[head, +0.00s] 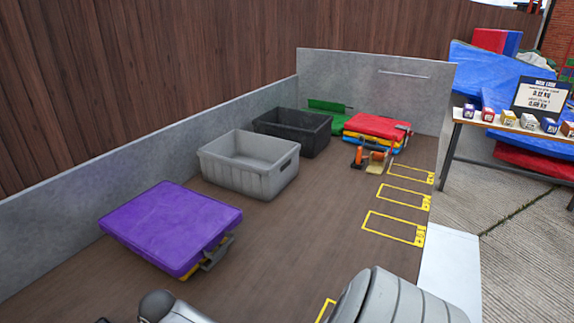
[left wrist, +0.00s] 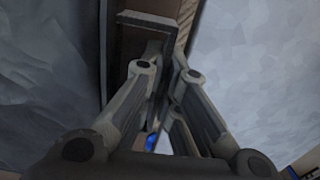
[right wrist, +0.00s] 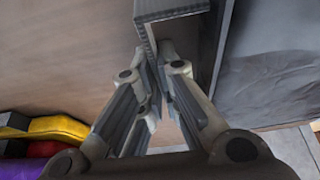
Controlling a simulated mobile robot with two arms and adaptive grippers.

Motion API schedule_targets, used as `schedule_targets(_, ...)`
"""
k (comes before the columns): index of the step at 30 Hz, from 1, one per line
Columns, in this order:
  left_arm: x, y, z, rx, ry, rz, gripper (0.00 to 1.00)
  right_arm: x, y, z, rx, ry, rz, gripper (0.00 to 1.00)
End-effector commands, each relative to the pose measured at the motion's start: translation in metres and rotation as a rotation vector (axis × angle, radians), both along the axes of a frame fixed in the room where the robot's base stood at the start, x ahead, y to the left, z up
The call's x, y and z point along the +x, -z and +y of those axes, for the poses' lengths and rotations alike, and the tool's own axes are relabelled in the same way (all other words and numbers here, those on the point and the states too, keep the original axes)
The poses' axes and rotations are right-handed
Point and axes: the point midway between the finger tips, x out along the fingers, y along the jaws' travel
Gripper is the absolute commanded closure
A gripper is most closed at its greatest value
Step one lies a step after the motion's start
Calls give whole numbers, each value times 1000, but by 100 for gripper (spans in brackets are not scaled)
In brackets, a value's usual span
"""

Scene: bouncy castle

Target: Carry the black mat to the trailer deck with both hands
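The black mat shows only in part, as a dark grey sheet (right wrist: 275,60) along the right side of the right wrist view. My right gripper (right wrist: 157,68) has its fingers drawn together at a grey webbing handle (right wrist: 170,12). My left gripper (left wrist: 167,78) has its fingers close together on a dark handle strap (left wrist: 150,20); grey surfaces lie on both sides, and I cannot tell which is mat. Neither gripper nor the black mat can be made out in the head view. The trailer deck (head: 300,235) is brown, with low grey walls.
A purple mat (head: 172,225) lies on the deck at left, on a yellow one. A grey crate (head: 250,182), a black crate (head: 318,142), red mats (head: 377,126) and a green item (head: 328,105) stand farther back. Yellow outlines (head: 393,228) mark the right edge. The deck's middle is clear.

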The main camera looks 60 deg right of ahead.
Motion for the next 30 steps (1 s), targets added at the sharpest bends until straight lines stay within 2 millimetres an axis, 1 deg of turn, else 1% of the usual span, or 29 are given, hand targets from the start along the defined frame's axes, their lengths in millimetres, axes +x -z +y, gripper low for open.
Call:
schedule_targets(1, 0, 3, 0, -1, 0, 0, 95, 0, 3, 0, 1, 0, 0, 95)
schedule_targets(6, 0, 1, 0, -1, 0, 0, 73, 0, 1, 0, 1, 0, 0, 73)
schedule_targets(15, 0, 0, 0, -1, 0, 0, 73, 0, 0, 0, 1, 0, 0, 73)
schedule_targets(20, 0, -5, -1, -1, 0, 0, 73, 0, -6, 0, 1, 0, 0, 73)
schedule_targets(26, 0, -23, 0, -1, 0, 0, 73, 0, -23, 0, 1, 0, -1, 73)
schedule_targets(30, 0, -41, 0, 0, 0, 0, 73, 0, -41, 0, 0, 0, 0, 73)
